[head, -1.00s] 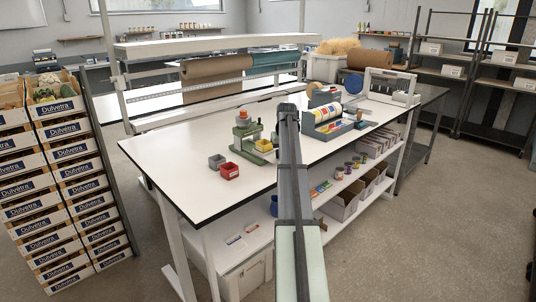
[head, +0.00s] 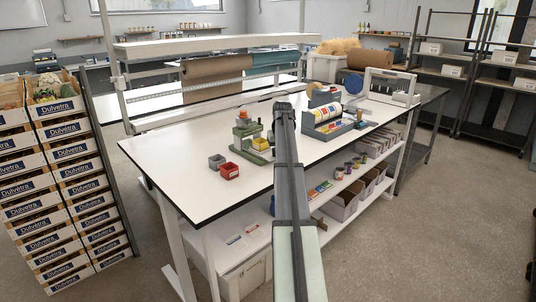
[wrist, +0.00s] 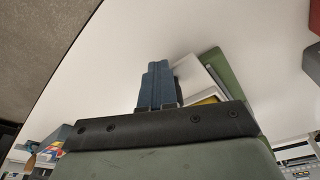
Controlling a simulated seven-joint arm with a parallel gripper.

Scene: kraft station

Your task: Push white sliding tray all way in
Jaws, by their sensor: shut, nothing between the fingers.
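A green device (head: 259,155) with a yellow part stands on the white worktable, just left of my arm in the head view. In the wrist view a green body (wrist: 216,64) lies just right of the fingers, with a pale tray-like piece (wrist: 199,77) and a yellow patch beside it. I cannot tell for sure whether this pale piece is the white sliding tray or how far out it is. My gripper's blue fingers (wrist: 157,84) are together and empty, close to it; contact is not clear. In the head view my arm hides the gripper.
The white worktable (head: 185,165) has free room at its left. A grey bin (head: 216,161) and a red bin (head: 229,171) stand left of the green device. A grey rack with coloured rolls (head: 330,122) stands right of my arm. Stacked crates (head: 60,180) are at the far left.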

